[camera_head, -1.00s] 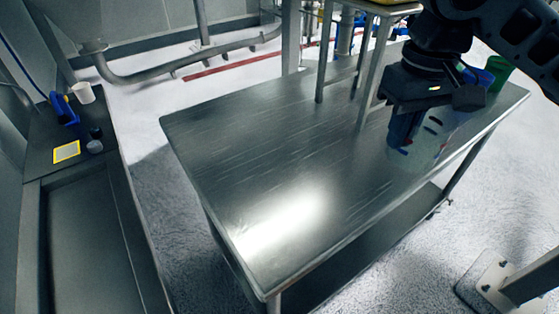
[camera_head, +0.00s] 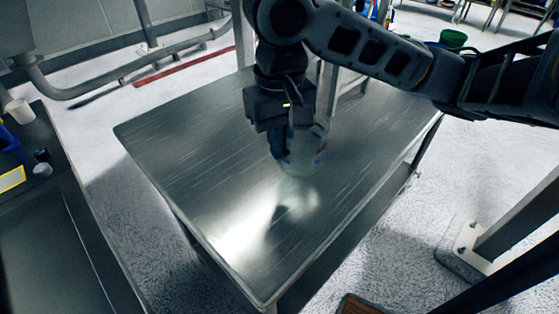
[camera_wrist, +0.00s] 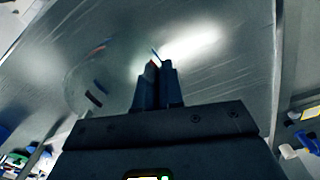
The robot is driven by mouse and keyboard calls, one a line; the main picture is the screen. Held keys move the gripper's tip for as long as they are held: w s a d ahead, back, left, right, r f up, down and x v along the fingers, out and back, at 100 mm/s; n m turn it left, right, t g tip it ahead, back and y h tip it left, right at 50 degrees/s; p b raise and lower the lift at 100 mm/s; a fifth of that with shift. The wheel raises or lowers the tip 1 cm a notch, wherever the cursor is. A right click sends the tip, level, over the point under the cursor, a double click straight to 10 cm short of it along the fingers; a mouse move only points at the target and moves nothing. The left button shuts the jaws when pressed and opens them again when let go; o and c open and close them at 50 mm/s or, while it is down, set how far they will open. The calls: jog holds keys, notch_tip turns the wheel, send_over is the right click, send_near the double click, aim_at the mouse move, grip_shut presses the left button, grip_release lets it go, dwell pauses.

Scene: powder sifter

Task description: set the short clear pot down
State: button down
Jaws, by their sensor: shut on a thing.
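The short clear pot (camera_head: 303,158) is see-through with small dark, blue and red marks, and hangs at my gripper (camera_head: 285,160) over the metal table (camera_head: 190,155). My gripper points down and is shut on the pot's wall. In the wrist view the fingers (camera_wrist: 157,80) are close together, and the pot (camera_wrist: 92,88) shows faintly to their left with its coloured marks. I cannot tell whether its base touches the tabletop. The arm hides part of the table behind it.
The tabletop is bare at the left and front. Metal frame legs (camera_head: 326,88) stand at its back. A side bench (camera_head: 60,235) at the left holds a white cup (camera_head: 20,111) and small items. A green tub (camera_head: 453,39) stands at the back right.

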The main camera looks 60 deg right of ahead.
notch_tip(320, 180, down, 4)
jog(key=shift+w+a+f+b, duration=0.1)
jog(key=shift+f+b, duration=0.05)
jog(key=shift+b, duration=0.85)
jog(key=c, duration=1.3)
grip_release()
jog(key=shift+o, duration=0.2)
notch_tip(320, 180, up, 12)
jog(key=p, duration=0.5)
jog(key=shift+a, duration=0.15)
